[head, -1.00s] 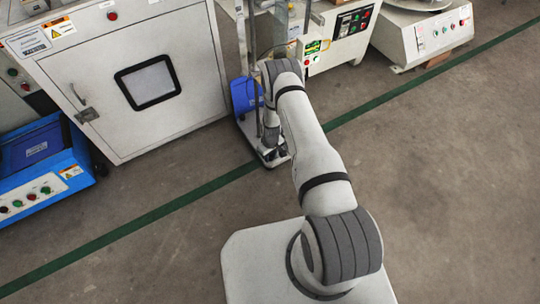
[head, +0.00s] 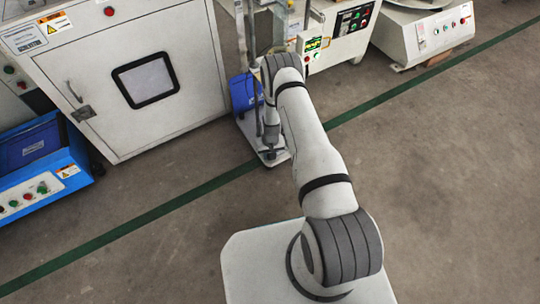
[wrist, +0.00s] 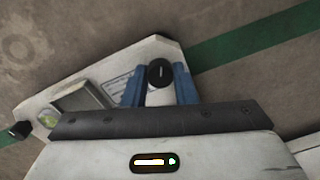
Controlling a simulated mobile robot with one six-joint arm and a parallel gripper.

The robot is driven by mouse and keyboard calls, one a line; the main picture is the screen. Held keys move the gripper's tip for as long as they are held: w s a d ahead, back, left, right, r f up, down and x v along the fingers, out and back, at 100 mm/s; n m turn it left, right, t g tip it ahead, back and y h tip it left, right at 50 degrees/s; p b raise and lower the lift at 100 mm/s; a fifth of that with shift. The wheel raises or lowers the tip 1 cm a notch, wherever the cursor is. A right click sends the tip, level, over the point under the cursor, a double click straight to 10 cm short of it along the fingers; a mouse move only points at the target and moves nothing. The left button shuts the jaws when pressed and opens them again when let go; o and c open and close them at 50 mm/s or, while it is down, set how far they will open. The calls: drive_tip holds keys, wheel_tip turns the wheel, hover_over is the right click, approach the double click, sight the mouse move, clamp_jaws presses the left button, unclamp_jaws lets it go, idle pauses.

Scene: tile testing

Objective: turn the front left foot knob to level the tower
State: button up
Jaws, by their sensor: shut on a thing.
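The front left foot knob (wrist: 160,72) is a round black knob with a white line on its top. In the wrist view it sits between the two blue fingers of my gripper (wrist: 159,84), which is shut on it. The tower's white base plate (wrist: 160,45) lies around and under it, and its edge also shows in the head view (head: 275,162). A round greenish level vial (wrist: 48,118) shows on the base at the left; its bubble is too small to read. In the head view my arm hides much of the tower and the knob.
Another black knob (wrist: 20,130) shows at the left of the base. A large white cabinet (head: 120,125) stands left of the tower, with a blue machine (head: 45,165) further left. White machines stand behind on the right. The floor in front is clear.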

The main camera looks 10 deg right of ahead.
drive_tip(key=m+b, duration=0.1)
drive_tip(key=m, duration=0.5)
drive_tip(key=shift+m, duration=0.3)
idle(0.4)
drive_tip(key=o, duration=1)
drive_tip(key=shift+r, duration=0.1)
wheel_tip(320, 180, up, 8)
drive_tip(key=p, duration=0.3)
drive_tip(key=shift+f, duration=0.2)
